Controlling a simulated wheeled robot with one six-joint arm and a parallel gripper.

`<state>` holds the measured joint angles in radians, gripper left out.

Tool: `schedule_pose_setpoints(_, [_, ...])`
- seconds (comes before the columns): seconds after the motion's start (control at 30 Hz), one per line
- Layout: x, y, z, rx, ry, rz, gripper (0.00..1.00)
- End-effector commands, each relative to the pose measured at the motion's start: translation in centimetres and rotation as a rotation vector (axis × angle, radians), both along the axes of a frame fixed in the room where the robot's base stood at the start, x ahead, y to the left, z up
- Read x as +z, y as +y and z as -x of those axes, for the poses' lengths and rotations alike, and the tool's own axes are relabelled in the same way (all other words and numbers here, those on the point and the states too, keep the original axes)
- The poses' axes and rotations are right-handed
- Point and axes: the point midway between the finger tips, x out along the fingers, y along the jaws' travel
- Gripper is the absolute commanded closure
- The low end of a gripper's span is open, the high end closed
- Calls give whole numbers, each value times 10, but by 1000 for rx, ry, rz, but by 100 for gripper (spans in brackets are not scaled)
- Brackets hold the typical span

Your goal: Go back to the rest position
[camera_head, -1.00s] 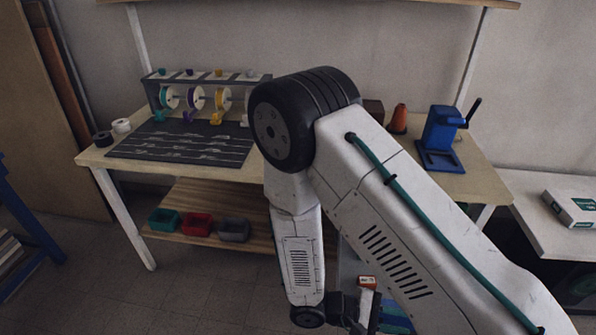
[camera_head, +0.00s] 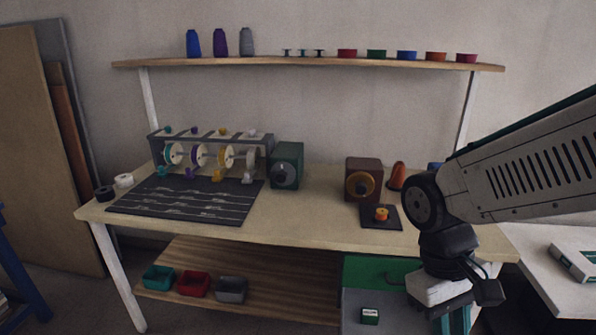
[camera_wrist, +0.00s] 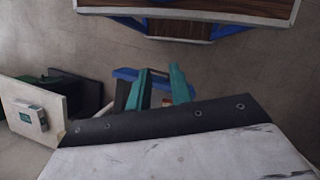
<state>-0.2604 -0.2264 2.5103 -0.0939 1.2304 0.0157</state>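My arm reaches in from the right edge of the head view and bends downward in front of the bench's right end. My gripper (camera_wrist: 160,72) shows two teal fingers in the wrist view, standing apart with no object visible between their tips. In the head view the teal end of the gripper (camera_head: 456,318) hangs below the benchtop level, cut off by the bottom edge. It hides part of the bench's right side.
The workbench (camera_head: 300,228) carries a dark mat (camera_head: 185,205), a spool rack, a green machine (camera_head: 287,165) and a brown box (camera_head: 364,180). Bins (camera_head: 193,283) sit on its lower shelf. A white side table (camera_head: 545,265) stands right. Open floor shows at the lower left.

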Motion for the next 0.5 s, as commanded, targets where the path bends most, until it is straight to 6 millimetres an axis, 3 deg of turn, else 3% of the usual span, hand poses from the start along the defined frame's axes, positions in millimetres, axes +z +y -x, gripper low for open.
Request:
schedule_pose_setpoints(0.2, [47,-14,17,-146,-226,-118,78])
schedule_pose_setpoints(0.5, [88,-36,33,-259,-453,-150,78])
